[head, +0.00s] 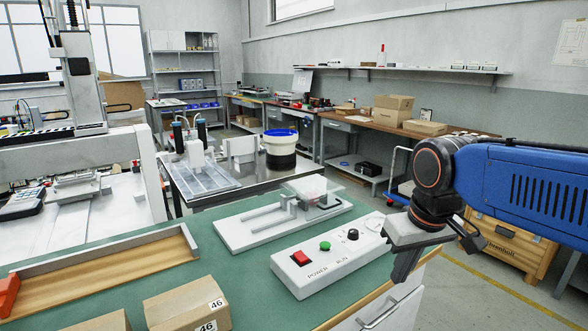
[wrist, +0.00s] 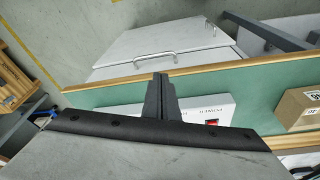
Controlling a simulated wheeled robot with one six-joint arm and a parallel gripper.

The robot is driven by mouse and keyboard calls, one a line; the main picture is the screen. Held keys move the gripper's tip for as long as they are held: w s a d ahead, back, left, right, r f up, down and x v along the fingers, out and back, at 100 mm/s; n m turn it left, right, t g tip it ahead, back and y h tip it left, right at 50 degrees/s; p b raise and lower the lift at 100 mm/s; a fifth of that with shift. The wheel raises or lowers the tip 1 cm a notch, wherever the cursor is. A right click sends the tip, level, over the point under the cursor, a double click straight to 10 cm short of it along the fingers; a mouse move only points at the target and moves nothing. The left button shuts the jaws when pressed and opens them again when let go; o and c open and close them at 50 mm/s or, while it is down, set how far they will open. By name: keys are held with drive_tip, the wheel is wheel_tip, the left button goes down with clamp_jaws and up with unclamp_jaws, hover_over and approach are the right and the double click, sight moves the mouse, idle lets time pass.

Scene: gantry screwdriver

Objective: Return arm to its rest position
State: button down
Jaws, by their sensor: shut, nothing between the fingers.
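My arm, with its blue link and dark wrist joint, comes in from the right in the head view. My gripper (head: 402,272) points down beside the right end of the white control box, past the edge of the green bench top. Its fingers are together with nothing between them. In the wrist view the closed fingers (wrist: 160,84) stand out over the bench edge and cover part of the control box. The white control box (head: 325,262) has a red switch (head: 300,258), a green button (head: 325,246) and a black knob (head: 352,234).
The green bench (head: 245,270) carries a white fixture plate (head: 250,232), a wooden-floored tray (head: 110,268) and cardboard boxes (head: 187,306). A drawer unit (head: 385,312) is below the bench edge. A wooden crate (head: 510,248) stands on the floor behind my wrist. Floor to the right is open.

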drive_tip(key=s+d+f+m+t, duration=0.2)
drive_tip(key=s+d+f, duration=0.5)
drive_tip(key=s+f, duration=0.1)
drive_tip(key=shift+s+d+f+m+h, duration=0.3)
drive_tip(key=shift+s+f+m, duration=0.1)
drive_tip(key=shift+s, duration=0.5)
drive_tip(key=c, duration=2.5)
unclamp_jaws()
drive_tip(key=shift+r, duration=0.1)
